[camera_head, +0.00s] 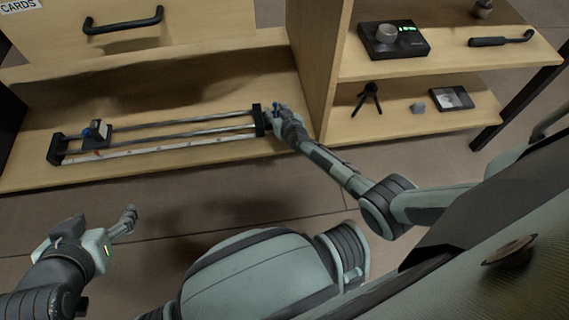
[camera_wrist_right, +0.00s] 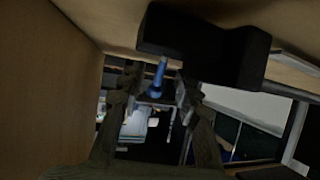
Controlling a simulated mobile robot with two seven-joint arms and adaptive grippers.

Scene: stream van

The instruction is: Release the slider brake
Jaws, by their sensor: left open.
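The slider (camera_head: 170,132) lies on the lower wooden shelf, with two metal rods between black end blocks and a pale ruled strip along its front. Its carriage (camera_head: 98,131), with a blue part, sits near the left end. A small blue lever (camera_head: 275,108) is at the right end block (camera_head: 258,120). The lever also shows in the right wrist view (camera_wrist_right: 158,78), standing between the fingers of my right gripper (camera_wrist_right: 160,98), with a gap to each side. In the head view, my right gripper (camera_head: 278,112) partly hides it. My left gripper (camera_head: 130,212) is open and empty above the floor.
A wooden upright panel (camera_head: 318,60) stands close to the right gripper. A drawer front with a black handle (camera_head: 124,21) is above the slider. The right-hand shelves hold a black device with a knob (camera_head: 393,40), a small tripod (camera_head: 368,97) and a framed item (camera_head: 452,98).

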